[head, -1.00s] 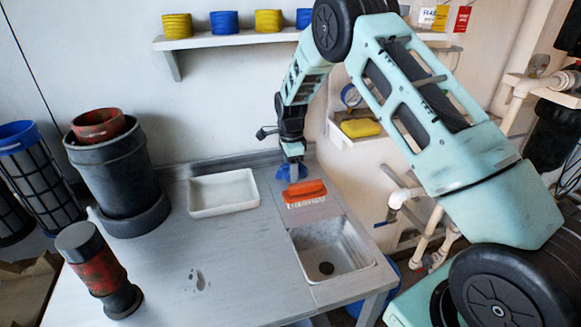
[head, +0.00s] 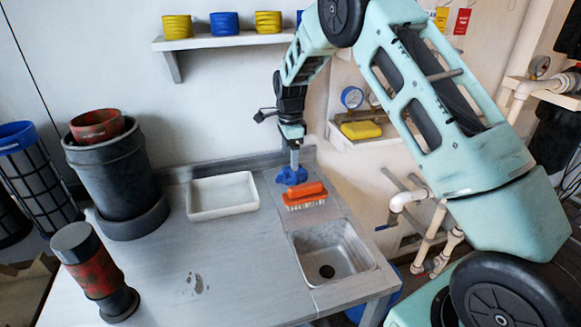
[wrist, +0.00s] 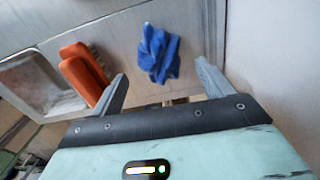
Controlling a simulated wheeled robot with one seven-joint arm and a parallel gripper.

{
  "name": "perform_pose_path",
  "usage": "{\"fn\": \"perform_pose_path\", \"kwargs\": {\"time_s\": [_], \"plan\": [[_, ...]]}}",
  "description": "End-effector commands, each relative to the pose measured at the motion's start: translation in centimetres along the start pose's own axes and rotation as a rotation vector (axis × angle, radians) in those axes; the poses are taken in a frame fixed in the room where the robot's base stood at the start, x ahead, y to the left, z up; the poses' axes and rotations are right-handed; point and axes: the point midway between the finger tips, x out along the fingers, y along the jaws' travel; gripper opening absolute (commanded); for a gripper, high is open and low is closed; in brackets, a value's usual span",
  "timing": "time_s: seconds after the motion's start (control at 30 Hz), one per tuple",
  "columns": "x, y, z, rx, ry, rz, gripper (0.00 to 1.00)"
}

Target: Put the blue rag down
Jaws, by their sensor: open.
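The blue rag (head: 292,175) lies crumpled on the worktop at the back, just behind the orange brush. In the wrist view the rag (wrist: 158,53) lies beyond the fingertips, between their lines, with a gap to both. My gripper (head: 293,155) is above the rag in the head view, pointing down. In the wrist view my gripper (wrist: 160,82) has its two grey fingers wide apart with nothing between them.
An orange brush (head: 306,194) lies close in front of the rag, beside the sink (head: 335,250). A white tray (head: 222,213) is to the left. A wall shelf holding a yellow sponge (head: 361,130) is at right. The worktop's middle (head: 240,260) is mostly clear.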

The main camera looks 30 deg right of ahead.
Motion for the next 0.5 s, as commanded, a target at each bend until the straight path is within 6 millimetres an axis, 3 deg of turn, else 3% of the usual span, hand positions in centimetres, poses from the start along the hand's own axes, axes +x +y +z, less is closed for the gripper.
{"fn": "perform_pose_path", "kwargs": {"time_s": [0.23, 0.33, 0.43, 0.5], "plan": [[-1.6, 0.1, 0.0, -0.003, -0.001, 0.0, 0.79], [-2.1, 1.1, 1.3, -0.063, -0.013, 0.003, 0.79], [-3.8, 3.9, 4.5, -0.24, -0.046, 0.003, 0.79], [-5.5, 7.6, 7.7, -0.449, -0.077, 0.0, 0.79]]}}
